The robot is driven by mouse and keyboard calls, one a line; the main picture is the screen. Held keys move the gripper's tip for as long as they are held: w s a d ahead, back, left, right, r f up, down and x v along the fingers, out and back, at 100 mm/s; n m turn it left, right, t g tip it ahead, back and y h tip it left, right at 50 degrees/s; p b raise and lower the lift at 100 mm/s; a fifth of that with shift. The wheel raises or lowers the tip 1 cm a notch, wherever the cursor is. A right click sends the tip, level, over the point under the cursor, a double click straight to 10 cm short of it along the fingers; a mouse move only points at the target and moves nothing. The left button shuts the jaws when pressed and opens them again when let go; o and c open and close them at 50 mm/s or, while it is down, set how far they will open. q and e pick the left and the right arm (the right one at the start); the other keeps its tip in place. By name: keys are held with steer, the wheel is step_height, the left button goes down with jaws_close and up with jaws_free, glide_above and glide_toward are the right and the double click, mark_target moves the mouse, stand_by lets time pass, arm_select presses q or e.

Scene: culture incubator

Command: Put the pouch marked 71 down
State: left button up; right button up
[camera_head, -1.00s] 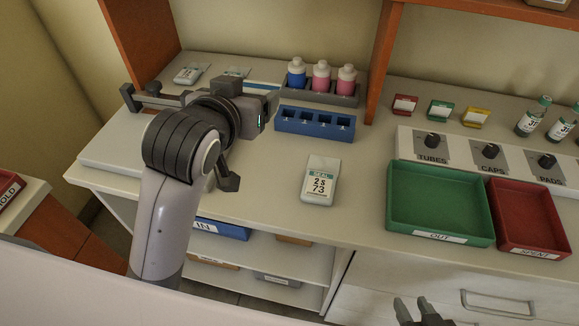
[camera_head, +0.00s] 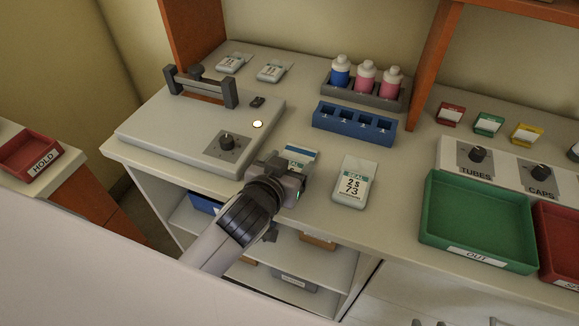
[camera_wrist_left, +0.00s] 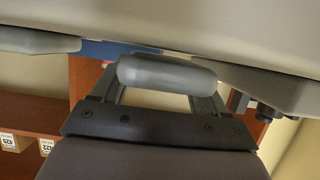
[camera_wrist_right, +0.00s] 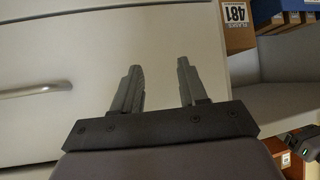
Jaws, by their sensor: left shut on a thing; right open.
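My left gripper (camera_head: 290,178) is low over the front of the counter, left of a white pouch marked 73 (camera_head: 352,186). It is shut on a pouch (camera_head: 301,154), whose pale top with a blue band shows just behind the gripper. The left wrist view shows the pouch as a rounded grey edge (camera_wrist_left: 166,74) between the fingers. Its number is hidden, and I cannot tell whether it touches the counter. My right gripper (camera_wrist_right: 160,85) is open and empty before a pale drawer front; only its tips show at the bottom of the head view.
A flat grey unit with a handle and knob (camera_head: 180,130) lies to the left. Two pouches (camera_head: 233,62) (camera_head: 273,71) lie behind it. A blue slotted rack (camera_head: 354,124) and a bottle holder (camera_head: 365,95) stand behind. A green OUT tray (camera_head: 477,248) is right.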

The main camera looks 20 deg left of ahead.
arm_select(q)
steer(key=shift+f, duration=0.2)
steer(key=shift+f, duration=0.2)
steer(key=o, duration=1.1)
steer(key=shift+r, duration=0.15)
